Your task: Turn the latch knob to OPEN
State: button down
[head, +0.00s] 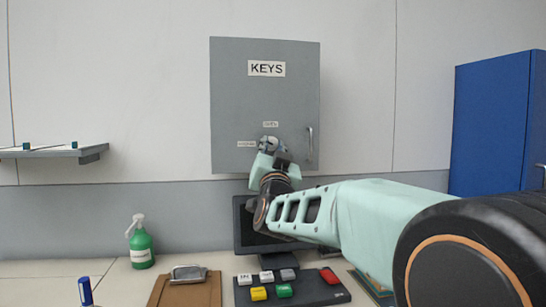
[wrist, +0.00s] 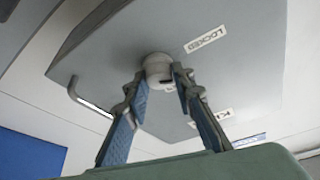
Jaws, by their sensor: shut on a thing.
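The latch knob (wrist: 157,67) is a pale round knob on the grey KEYS cabinet door (head: 232,92). My gripper (wrist: 160,80) reaches it from below in the wrist view, with one finger on each side, shut on it. In the head view my gripper (head: 269,146) is at the knob and mostly covers it. The OPEN label (head: 270,124) is just above the knob, and the LOCKED label (head: 246,144) is to its left. The LOCKED label also shows in the wrist view (wrist: 206,37). I cannot tell which label the knob points to.
A bar handle (head: 310,143) is on the door right of the knob. Below stand a dark monitor (head: 243,225), a button panel (head: 325,290), a clipboard (head: 205,292) and a green spray bottle (head: 141,248). A blue cabinet (head: 490,120) is at the right; a shelf (head: 60,153) is at the left.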

jog(key=m+h, duration=0.1)
jog(key=m, duration=0.3)
jog(key=shift+r+h, duration=0.3)
jog(key=shift+h, duration=0.1)
jog(key=m+h+p, duration=0.1)
jog(key=m, duration=0.1)
jog(key=m+g+p, duration=0.1)
jog(key=m, duration=0.1)
jog(key=shift+r+m+h, duration=0.15)
jog(key=shift+m+h, duration=0.15)
jog(key=shift+h, duration=0.1)
jog(key=m+g+h+p, duration=0.1)
jog(key=m+p, duration=0.2)
jog(key=shift+r+m+g, duration=0.1)
jog(key=shift+m+g, duration=0.2)
jog(key=shift+m+g+p, duration=0.5)
jog(key=shift+m+p, duration=0.45)
jog(key=shift+m, duration=0.35)
jog(key=c, duration=1.7)
grip_release()
jog(key=shift+w+f, duration=0.1)
jog(key=shift+f, duration=0.15)
jog(key=shift+o, duration=0.2)
jog(key=shift+a, duration=0.1)
